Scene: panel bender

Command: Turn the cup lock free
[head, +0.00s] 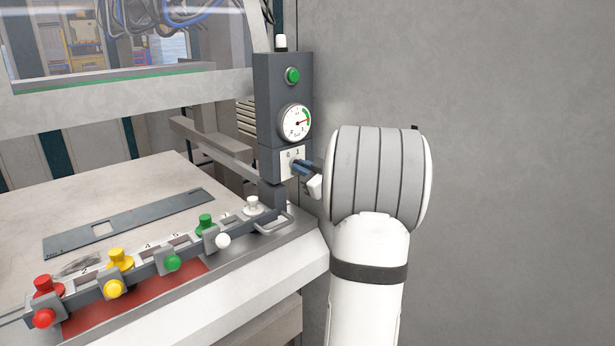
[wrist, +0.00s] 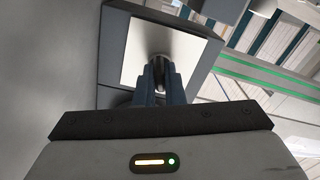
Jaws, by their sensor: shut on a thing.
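The cup lock is a small knob on a white plate (head: 287,158) marked 0 and 1, low on the dark control post. In the wrist view the knob (wrist: 159,62) shows as a dark rounded part on the pale plate (wrist: 132,50). My gripper (head: 297,166) reaches it from the right. In the wrist view its blue fingers (wrist: 160,84) are shut on the knob. In the head view the fingers cover the knob, so its exact turn position cannot be read.
The post carries a gauge (head: 295,122) and a green button (head: 292,75) above the plate. A rail (head: 190,256) with red, yellow, green and white knobs runs along the table's front. A flat metal sheet (head: 140,220) lies on the table. A grey wall (head: 500,120) fills the right.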

